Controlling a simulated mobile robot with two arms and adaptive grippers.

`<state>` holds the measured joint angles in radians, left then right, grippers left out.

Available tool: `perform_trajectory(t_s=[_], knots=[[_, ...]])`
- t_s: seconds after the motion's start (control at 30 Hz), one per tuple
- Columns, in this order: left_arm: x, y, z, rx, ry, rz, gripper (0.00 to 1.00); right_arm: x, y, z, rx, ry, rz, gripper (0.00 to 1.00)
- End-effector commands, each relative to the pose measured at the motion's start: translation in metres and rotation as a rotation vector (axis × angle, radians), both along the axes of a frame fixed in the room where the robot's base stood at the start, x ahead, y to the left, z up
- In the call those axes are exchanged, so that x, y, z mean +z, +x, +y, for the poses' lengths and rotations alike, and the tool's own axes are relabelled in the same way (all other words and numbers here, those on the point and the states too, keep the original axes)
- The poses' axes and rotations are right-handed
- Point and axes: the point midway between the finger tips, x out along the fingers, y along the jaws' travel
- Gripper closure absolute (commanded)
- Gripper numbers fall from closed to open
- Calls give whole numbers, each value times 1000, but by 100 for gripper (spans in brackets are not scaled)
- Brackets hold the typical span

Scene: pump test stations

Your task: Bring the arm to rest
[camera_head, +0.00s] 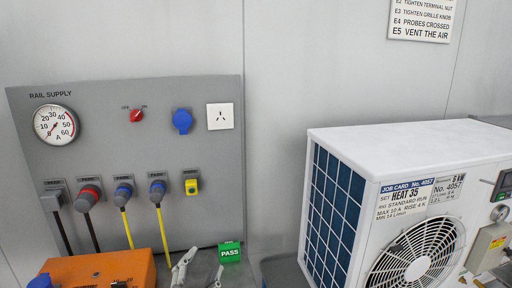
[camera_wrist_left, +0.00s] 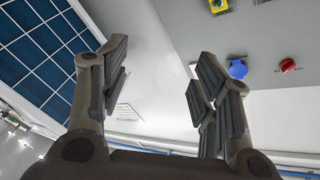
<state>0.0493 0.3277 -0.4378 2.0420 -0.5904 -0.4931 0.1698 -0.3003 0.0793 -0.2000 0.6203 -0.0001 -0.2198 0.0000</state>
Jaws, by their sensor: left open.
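My left gripper (camera_head: 199,272) shows at the bottom of the head view, just left of the green PASS tag (camera_head: 230,252). Only the tips of its fingers are in that view. In the left wrist view the gripper (camera_wrist_left: 160,78) has its fingers wide apart, with nothing between them. My right gripper is in neither view.
The rail supply panel (camera_head: 128,222) with gauge, sockets and plugged cables stands behind the gripper. An orange case (camera_head: 110,268) is at bottom left. A white heat pump unit (camera_head: 400,140) stands at right; its blue grille (camera_wrist_left: 45,50) also shows in the left wrist view.

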Motion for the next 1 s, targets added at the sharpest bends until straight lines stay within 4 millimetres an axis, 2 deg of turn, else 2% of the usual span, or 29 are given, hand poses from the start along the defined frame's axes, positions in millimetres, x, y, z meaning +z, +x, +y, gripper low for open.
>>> perform_trajectory(t_s=[0.03, 0.1, 0.17, 0.2, 0.33, 0.5, 0.77, 1.0], knots=[[-23, -14, 15, 62, -55, 101, 43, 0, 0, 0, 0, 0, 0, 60], [-55, -36, 35, 148, -120, 252, 43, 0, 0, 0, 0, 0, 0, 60], [-84, -60, 49, 214, -169, 386, 43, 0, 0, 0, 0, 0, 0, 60], [-102, -79, 57, 253, -198, 478, 43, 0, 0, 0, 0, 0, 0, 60], [-149, -142, 73, 348, -269, 748, 43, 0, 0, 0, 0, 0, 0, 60], [-183, -214, 78, 410, -317, 1012, 43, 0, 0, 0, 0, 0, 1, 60], [-203, -311, 75, 450, -353, 1335, 43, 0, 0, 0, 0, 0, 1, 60], [-261, -294, 73, 453, -342, 1349, 43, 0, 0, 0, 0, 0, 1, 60]])
